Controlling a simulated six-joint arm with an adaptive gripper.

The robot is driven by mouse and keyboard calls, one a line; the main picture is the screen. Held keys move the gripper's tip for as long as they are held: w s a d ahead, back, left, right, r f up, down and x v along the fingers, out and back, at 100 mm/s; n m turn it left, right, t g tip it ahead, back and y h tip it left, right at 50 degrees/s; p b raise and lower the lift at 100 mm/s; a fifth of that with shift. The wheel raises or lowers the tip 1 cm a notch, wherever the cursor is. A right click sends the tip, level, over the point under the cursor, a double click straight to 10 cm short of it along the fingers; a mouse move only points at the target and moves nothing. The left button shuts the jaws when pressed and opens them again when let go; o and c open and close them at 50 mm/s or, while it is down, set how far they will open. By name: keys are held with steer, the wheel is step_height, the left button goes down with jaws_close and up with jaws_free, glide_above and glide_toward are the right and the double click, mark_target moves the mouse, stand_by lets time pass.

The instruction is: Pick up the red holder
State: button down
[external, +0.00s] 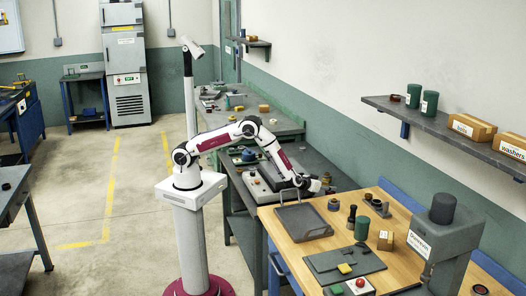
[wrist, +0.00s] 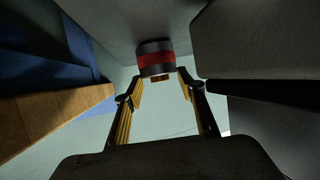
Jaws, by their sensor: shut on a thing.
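The red holder (wrist: 155,60) shows in the wrist view as a short dark cylinder with a red band around it. It sits at the tips of my gripper (wrist: 160,80), whose two fingers reach up to its near end and are shut on it. A small brown part shows at that near end, between the fingertips. In the external view my gripper (external: 316,186) is above the back left part of the wooden bench (external: 290,262). The holder is too small there to make out clearly.
A grey tray (external: 302,221) lies on the bench just below my gripper. Dark green plates (external: 345,265), a green cylinder (external: 362,228) and a grey machine (external: 437,235) stand nearer the front and right. A wall shelf (external: 440,124) holds cans and boxes.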

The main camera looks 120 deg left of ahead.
step_height(320, 180, up, 10)
stand_by(0.7)
